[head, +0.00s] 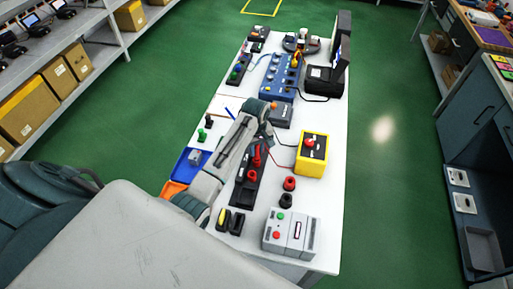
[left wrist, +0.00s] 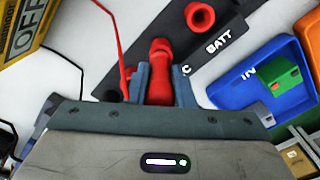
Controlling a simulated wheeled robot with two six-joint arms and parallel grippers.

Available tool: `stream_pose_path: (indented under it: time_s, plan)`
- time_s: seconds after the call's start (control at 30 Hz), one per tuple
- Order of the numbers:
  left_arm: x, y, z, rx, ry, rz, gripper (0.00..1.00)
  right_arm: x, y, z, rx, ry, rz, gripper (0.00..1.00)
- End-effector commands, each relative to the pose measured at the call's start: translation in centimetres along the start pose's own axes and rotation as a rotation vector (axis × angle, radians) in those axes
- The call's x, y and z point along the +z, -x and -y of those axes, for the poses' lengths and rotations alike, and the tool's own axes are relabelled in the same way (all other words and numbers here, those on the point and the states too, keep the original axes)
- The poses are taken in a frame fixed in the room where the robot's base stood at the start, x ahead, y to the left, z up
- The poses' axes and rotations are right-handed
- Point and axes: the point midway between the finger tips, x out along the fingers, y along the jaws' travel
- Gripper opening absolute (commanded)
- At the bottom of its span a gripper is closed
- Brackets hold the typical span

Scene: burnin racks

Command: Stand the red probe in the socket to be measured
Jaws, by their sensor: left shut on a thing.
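The red probe (left wrist: 160,72) is held between the two blue-grey fingers of my left gripper (left wrist: 160,85). In the head view the red probe (head: 257,156) shows just below the left gripper (head: 265,133), partly hidden by the arm. It is over or beside the black socket board (left wrist: 228,70), which bears the label BATT and another label partly hidden by the gripper. A red ring-shaped socket (left wrist: 200,15) is on the board near BATT. A red lead (left wrist: 118,30) runs beside the probe. Its lower end is hidden, so I cannot tell whether it is in a socket. My right gripper is out of view.
A yellow meter (head: 314,152) stands right of the board. Red (head: 289,183) and black (head: 286,201) round holders stand near it. A grey box (head: 291,234) is at the near end. A blue bin (head: 184,172) and orange bin (head: 172,188) lie left.

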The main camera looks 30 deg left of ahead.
Motion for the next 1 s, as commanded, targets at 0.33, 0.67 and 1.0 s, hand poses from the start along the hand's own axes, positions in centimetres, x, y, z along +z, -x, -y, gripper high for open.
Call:
stream_pose_path:
  time_s: [0.33, 0.67, 1.0]
  plan:
    - [0.02, -0.75, 0.01, -0.001, 0.000, 0.001, 0.00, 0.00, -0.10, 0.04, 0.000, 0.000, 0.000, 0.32]
    - [0.01, -1.05, 0.01, 0.000, 0.000, 0.000, 0.43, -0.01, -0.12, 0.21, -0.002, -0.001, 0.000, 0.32]
    - [-0.02, -0.91, 0.00, 0.000, 0.000, 0.000, 0.47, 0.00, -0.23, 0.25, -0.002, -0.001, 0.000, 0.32]
